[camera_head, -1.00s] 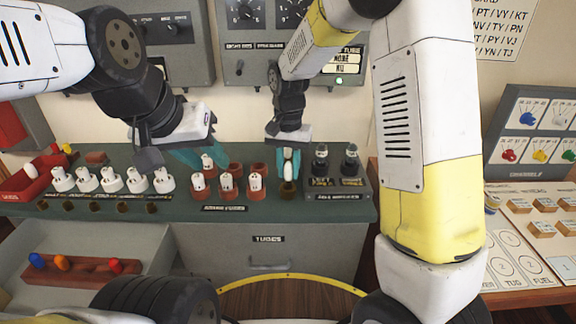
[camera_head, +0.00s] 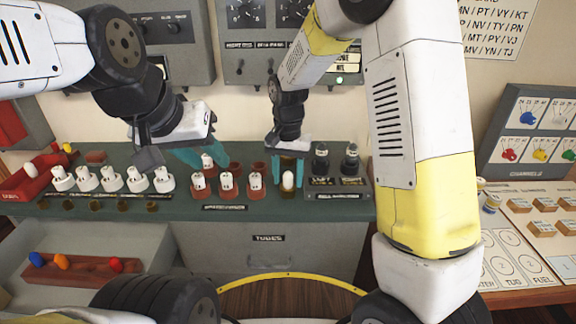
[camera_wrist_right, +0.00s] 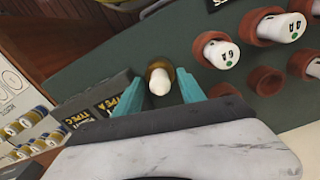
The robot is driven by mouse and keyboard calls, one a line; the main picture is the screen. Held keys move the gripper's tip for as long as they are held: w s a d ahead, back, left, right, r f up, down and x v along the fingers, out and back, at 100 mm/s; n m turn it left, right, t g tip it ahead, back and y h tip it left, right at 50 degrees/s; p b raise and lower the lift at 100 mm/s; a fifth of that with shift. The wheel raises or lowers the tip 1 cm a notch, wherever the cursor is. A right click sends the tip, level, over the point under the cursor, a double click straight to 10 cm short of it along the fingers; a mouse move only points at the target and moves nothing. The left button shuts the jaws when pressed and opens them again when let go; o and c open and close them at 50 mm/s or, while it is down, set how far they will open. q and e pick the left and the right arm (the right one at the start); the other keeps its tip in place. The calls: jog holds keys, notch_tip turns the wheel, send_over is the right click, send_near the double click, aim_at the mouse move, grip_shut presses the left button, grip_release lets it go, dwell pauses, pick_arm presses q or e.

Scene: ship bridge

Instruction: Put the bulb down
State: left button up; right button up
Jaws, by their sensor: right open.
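The white bulb (camera_head: 288,180) stands upright at the front of the green counter, left of the dark tester box. In the right wrist view the bulb (camera_wrist_right: 159,82) sits in a small brass-coloured cup (camera_wrist_right: 153,66). My right gripper (camera_head: 287,174) is open around it, one teal finger on each side. The right wrist view shows gaps between the bulb and both fingers (camera_wrist_right: 164,96). My left gripper (camera_head: 208,157) hangs over the counter beside the red-based tubes; its finger gap is unclear.
Numbered white tubes in red sockets (camera_head: 227,184) stand just left of the bulb. A row of white tubes (camera_head: 111,179) is further left. The dark box with two black posts (camera_head: 338,187) is close on the right. A red bin (camera_head: 30,181) stands far left.

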notch_tip(320, 180, up, 12)
jog(key=s+d+r+n+t+y, duration=0.1)
jog(key=s+d+r+t, duration=0.2)
jog(key=s+d, duration=0.4)
jog(key=s+d+r+n+t+y, duration=0.1)
jog(key=s+d+r+n+t, duration=0.1)
jog(key=s+d, duration=0.5)
jog(key=shift+s+r+t, duration=0.6)
jog(key=shift+s+r, duration=0.3)
jog(key=shift+s, duration=1.95)
jog(key=shift+d, duration=0.1)
